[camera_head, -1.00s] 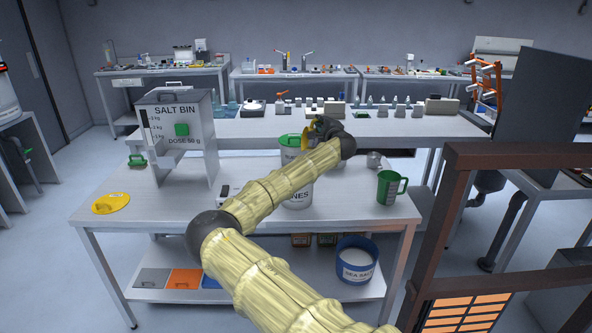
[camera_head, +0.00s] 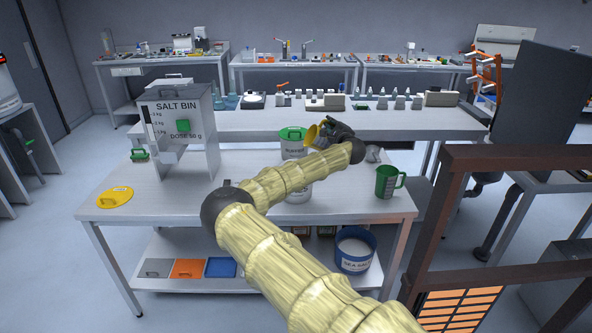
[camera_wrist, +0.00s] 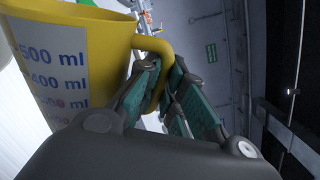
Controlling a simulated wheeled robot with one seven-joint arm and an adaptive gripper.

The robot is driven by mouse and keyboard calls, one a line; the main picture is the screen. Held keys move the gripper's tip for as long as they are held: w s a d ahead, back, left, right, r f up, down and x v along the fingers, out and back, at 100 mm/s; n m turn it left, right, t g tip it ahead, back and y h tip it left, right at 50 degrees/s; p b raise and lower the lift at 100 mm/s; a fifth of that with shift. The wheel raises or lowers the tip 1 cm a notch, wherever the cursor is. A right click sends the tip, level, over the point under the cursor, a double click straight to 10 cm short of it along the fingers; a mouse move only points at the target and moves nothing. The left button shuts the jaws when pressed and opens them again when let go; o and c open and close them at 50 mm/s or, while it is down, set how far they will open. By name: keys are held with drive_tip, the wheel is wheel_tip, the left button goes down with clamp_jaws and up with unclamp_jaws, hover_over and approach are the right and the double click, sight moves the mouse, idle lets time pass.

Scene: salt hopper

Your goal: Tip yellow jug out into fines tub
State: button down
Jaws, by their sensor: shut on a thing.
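My gripper (camera_head: 331,127) is shut on the jug's handle. In the wrist view the jug (camera_wrist: 88,40) fills the upper left, its millilitre scale facing me, and the fingers of my gripper (camera_wrist: 158,88) close around the handle. The jug looks tilted in the head view; its contents are hidden.
A container with a green lid (camera_head: 293,134) shows just behind my forearm. A brown frame (camera_head: 447,215) rises at right.

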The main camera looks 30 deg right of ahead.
drive_tip(key=shift+s+d+f+m+b, duration=0.15)
drive_tip(key=shift+d+f+m+b, duration=0.25)
drive_tip(key=shift+f+m+b, duration=0.35)
drive_tip(key=shift+s+d+f+m+b, duration=0.15)
drive_tip(key=shift+d+f+m+b, duration=0.45)
drive_tip(key=shift+b, duration=0.4)
drive_tip(key=shift+s+d+f+m+b, duration=0.15)
drive_tip(key=shift+d+f+m+b, duration=0.1)
drive_tip(key=shift+f+m+b, duration=0.45)
drive_tip(key=s+d+f+m+b, duration=0.2)
drive_tip(key=d+f+m+b, duration=0.4)
drive_tip(key=f, duration=0.3)
drive_tip(key=shift+s+m+b, duration=0.15)
drive_tip(key=shift+m+b, duration=0.4)
drive_tip(key=shift+m, duration=0.3)
drive_tip(key=shift+d+f, duration=0.1)
drive_tip(key=shift+f, duration=0.05)
